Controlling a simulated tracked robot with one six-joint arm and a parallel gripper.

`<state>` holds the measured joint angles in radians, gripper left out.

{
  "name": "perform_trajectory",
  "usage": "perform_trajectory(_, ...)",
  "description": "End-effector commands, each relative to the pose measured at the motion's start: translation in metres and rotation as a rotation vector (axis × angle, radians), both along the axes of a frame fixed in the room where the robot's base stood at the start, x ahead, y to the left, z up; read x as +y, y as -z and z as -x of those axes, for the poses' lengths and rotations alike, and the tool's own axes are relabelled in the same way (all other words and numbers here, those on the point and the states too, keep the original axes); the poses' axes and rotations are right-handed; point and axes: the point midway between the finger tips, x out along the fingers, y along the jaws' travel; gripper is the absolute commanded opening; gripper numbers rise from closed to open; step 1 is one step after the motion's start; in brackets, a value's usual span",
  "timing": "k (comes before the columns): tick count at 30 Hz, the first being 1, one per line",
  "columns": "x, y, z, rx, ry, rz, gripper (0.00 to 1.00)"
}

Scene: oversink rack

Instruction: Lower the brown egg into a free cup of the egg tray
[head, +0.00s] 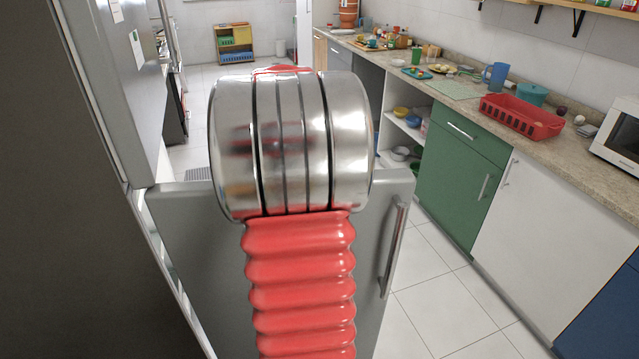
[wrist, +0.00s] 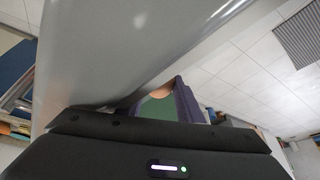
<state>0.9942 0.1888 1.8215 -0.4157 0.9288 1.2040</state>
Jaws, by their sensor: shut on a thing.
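In the wrist view, a small brown rounded patch, which looks like the brown egg (wrist: 161,94), shows just beyond the dark gripper body. My gripper (wrist: 166,98) is shut on it; a purple edge and a green face show beside it. Most of the egg is hidden. In the head view my own arm fills the middle and hides the gripper and the egg. I cannot make out the egg tray or its cups in either view.
A grey door (head: 185,235) with a bar handle stands open behind my arm, beside a tall grey cabinet or fridge (head: 105,80). A grey panel (wrist: 100,50) is very close in the wrist view. The right counter holds a red basket (head: 522,117). Tiled floor (head: 440,300) lies clear between.

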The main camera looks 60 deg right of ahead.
Motion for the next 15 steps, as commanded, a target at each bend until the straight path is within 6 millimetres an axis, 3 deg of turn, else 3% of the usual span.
perform_trajectory(1,0.0053,0.0193,0.0028,0.010,0.006,-0.028,0.25)
perform_trajectory(15,0.0050,0.0290,0.0024,0.002,0.013,-0.027,0.25)
